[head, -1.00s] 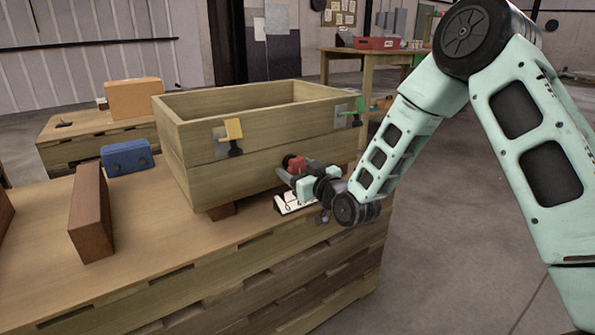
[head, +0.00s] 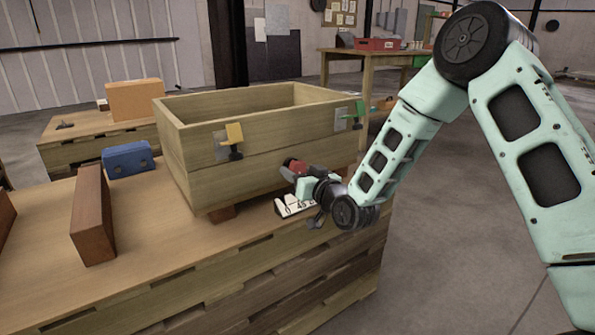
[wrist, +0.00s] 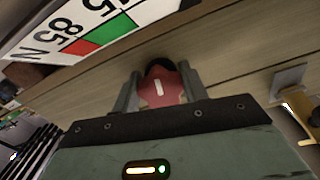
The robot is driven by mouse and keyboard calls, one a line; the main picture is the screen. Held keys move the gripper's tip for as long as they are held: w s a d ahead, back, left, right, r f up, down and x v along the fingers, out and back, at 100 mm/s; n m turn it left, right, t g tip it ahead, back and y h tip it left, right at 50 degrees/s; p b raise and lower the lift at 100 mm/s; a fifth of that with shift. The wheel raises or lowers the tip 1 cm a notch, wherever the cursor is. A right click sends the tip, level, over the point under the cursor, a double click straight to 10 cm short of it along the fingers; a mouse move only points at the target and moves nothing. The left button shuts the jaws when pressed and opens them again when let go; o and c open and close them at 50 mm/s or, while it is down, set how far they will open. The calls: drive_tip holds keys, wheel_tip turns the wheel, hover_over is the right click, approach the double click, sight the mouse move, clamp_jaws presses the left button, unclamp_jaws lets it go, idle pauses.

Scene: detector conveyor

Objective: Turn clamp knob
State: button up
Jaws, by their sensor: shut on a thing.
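The clamp knob is red with a pale mark on its face. In the wrist view the knob (wrist: 160,88) sits between the two fingers of my gripper (wrist: 163,90), which is shut on it. In the head view the knob (head: 294,168) shows at the front wall of the wooden box (head: 265,165), with my gripper (head: 300,180) reaching it from the right. A white scale plate (head: 290,207) lies below the gripper. In the wrist view the plate (wrist: 85,28) shows numbers and a red and green band. The gripper hides part of the plate in the head view.
A yellow clamp (head: 234,134) and a green clamp (head: 360,113) are on the box's front. A brown block (head: 92,215) and a blue case (head: 127,159) stand on the bench (head: 150,260) to the left. The bench front is clear.

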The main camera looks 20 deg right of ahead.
drive_tip(key=m+p, duration=0.1)
drive_tip(key=m, duration=0.2)
drive_tip(key=shift+m, duration=0.4)
drive_tip(key=m+p, duration=0.1)
drive_tip(key=m, duration=0.2)
drive_tip(key=shift+s+a+r+m+p, duration=0.1)
drive_tip(key=shift+a+r+m+p, duration=0.05)
drive_tip(key=shift+m+p, duration=0.2)
drive_tip(key=m+p, duration=0.2)
drive_tip(key=m, duration=0.4)
drive_tip(key=shift+a+r+p, duration=0.1)
drive_tip(key=shift+p, duration=0.2)
drive_tip(key=o, duration=1)
drive_tip(key=p+v, duration=0.4)
drive_tip(key=v, duration=1.3)
drive_tip(key=shift+s+p, duration=0.25)
drive_tip(key=shift+p, duration=0.15)
